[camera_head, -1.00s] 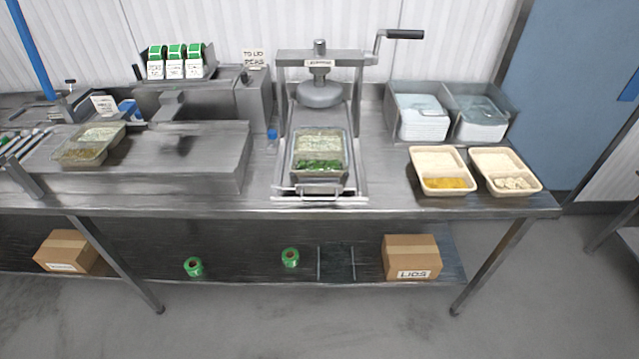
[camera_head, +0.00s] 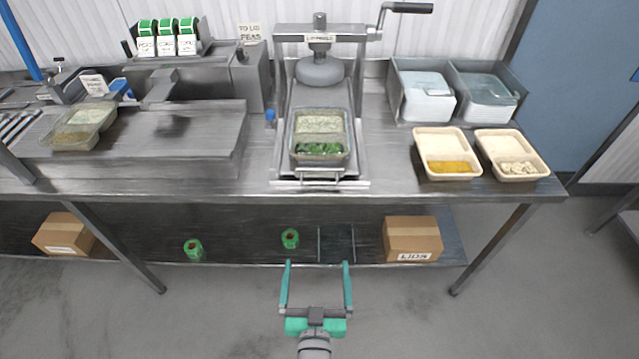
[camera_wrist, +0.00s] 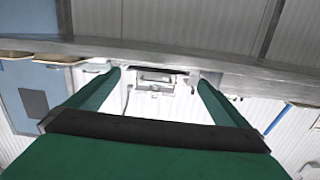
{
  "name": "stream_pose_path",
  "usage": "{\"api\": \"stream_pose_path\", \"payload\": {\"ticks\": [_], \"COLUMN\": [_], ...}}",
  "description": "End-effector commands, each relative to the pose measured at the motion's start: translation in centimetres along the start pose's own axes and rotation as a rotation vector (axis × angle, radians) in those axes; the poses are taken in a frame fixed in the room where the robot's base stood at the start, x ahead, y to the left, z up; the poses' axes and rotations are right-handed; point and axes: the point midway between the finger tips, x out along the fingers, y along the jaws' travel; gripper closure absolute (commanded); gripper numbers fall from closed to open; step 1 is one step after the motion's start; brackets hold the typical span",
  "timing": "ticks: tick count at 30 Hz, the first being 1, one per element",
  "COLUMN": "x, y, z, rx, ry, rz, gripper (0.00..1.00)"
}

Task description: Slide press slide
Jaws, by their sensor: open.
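The press slide (camera_head: 276,168) is a metal tray at the front of the press, with a bar handle (camera_head: 322,174) at the table's front edge. A two-compartment container (camera_head: 320,152) with pale rice and green food sits on it, in front of the round press plate (camera_head: 320,72). My gripper (camera_head: 317,266) is open and empty, below and in front of the table edge, apart from the handle. In the wrist view the green fingers (camera_wrist: 155,84) are spread, and the slide's front (camera_wrist: 155,82) shows between them, beyond the table edge.
Two beige trays (camera_head: 447,174) stand to the right, with lid bins (camera_head: 425,100) behind them. A sealing machine (camera_head: 190,150) and a filled container (camera_head: 78,135) are at left. Below, the shelf holds a lids box (camera_head: 412,238) and green rolls (camera_head: 290,238). The floor in front is clear.

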Motion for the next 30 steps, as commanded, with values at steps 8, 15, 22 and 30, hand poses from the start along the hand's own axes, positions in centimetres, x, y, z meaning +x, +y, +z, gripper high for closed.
{"api": "stream_pose_path", "payload": {"ticks": [8,15,22,30], "x": [8.2,11.0,12.8,17.1], "y": [0.2,0.2,0.2,0.1], "z": [-5.7,-8.0,-8.3,-8.7], "rx": [-0.017,-0.028,-0.029,-0.029], "ry": [0.059,0.074,0.074,0.075], "rz": [-0.010,-0.015,-0.015,-0.015], "gripper": [0.00,0.00,0.00,0.00]}}
